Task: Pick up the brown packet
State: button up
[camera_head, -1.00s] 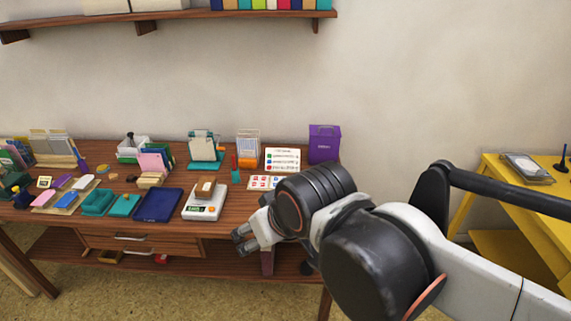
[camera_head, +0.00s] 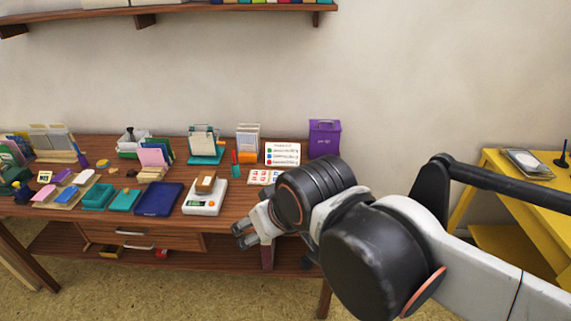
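A small brown packet (camera_head: 205,184) sits on top of the white scale (camera_head: 206,203), which stands near the front edge of the wooden table. My gripper (camera_head: 241,236) is at the table's front edge, to the right of and below the scale in the picture. It is apart from the packet. Its fingers point left, and I see no thing between them. The fingers are small here, and how far apart they are is unclear.
A dark blue tray (camera_head: 158,200) lies left of the scale, with teal inkpads (camera_head: 98,197) beyond it. A purple box (camera_head: 324,139), a card sign (camera_head: 283,153) and a teal stand (camera_head: 207,156) are at the back. A yellow table (camera_head: 535,190) stands at right.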

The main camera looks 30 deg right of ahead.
aim_at(205, 181)
jog(key=i+j+z, duration=0.2)
jog(key=j, duration=0.15)
jog(key=i+j+z, duration=0.15)
jog(key=j, duration=0.2)
jog(key=i+j+z, duration=0.2)
jog(key=j, duration=0.2)
jog(key=k, duration=0.05)
